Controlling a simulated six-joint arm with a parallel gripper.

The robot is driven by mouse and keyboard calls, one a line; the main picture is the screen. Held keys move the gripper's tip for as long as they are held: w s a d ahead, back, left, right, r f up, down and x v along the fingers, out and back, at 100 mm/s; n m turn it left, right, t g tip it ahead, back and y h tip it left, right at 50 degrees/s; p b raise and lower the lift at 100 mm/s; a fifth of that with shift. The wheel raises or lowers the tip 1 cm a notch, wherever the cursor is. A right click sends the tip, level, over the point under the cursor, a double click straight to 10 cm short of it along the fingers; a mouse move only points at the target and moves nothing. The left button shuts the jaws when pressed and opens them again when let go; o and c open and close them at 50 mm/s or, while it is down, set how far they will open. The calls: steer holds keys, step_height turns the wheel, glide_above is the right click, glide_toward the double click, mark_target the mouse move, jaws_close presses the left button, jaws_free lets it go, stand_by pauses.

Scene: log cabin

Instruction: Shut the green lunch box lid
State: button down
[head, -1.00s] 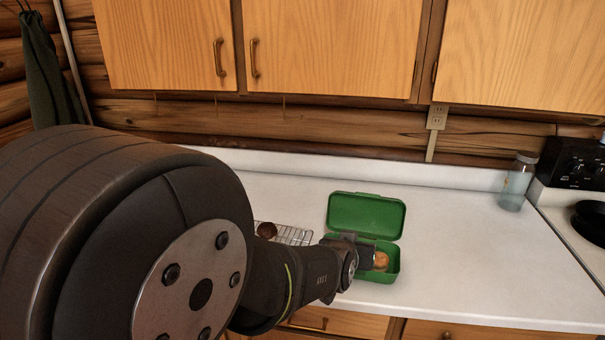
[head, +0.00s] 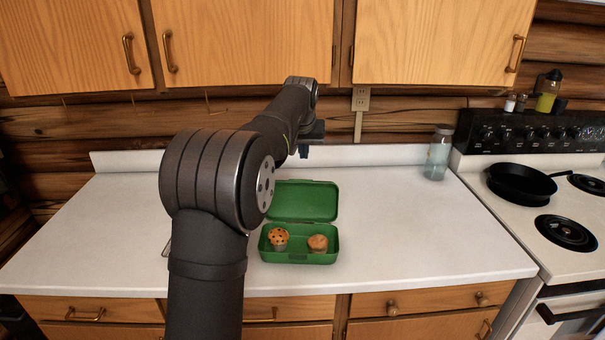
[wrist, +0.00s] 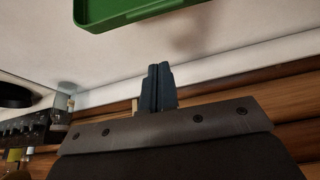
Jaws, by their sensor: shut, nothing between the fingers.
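The green lunch box (head: 300,258) sits on the white counter with its lid (head: 308,201) open, tilted back towards the wall. Two muffins lie inside: a spotted one (head: 278,237) at the left and a plain one (head: 317,243) at the right. My gripper (head: 304,150) is above the counter behind the lid, near the back wall, apart from the lid. In the wrist view my gripper's fingers (wrist: 156,70) are together and empty. Part of the green lunch box lid (wrist: 130,12) shows at the top of that view.
A clear bottle (head: 438,153) stands at the back right of the counter. Beyond it is a stove (head: 500,215) with a black pan (head: 520,182). Wooden cabinets (head: 240,45) hang above. The counter right of the box is clear. My arm hides part of the left counter.

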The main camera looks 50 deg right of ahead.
steer(key=x, duration=1)
steer(key=shift+y, duration=0.3)
steer(key=shift+s+a+r, duration=0.25)
steer(key=shift+s+a, duration=0.1)
steer(key=shift+a, duration=0.2)
steer(key=shift+s+a+r, duration=0.25)
steer(key=shift+s+a, duration=0.1)
steer(key=shift+a, duration=0.2)
steer(key=shift+s+a+r, duration=0.3)
steer(key=shift+s+a, duration=0.05)
steer(key=shift+a, duration=0.2)
steer(key=shift+s+a, duration=0.1)
steer(key=shift+s+a+r+t+h, duration=0.2)
steer(key=shift+s+a+t+h, duration=0.1)
steer(key=shift+a+h, duration=0.1)
steer(key=shift+s+a+r+t+h, duration=0.2)
steer(key=shift+s+a+r+h, duration=0.1)
steer(key=shift+s+a, duration=0.1)
steer(key=s+a+f+t+h, duration=0.1)
steer(key=s+a+f+h, duration=0.1)
steer(key=s+a+f, duration=0.6)
steer(key=shift+s+a+t, duration=0.4)
steer(key=shift+s+a, duration=1.15)
steer(key=shift+a, duration=1.2)
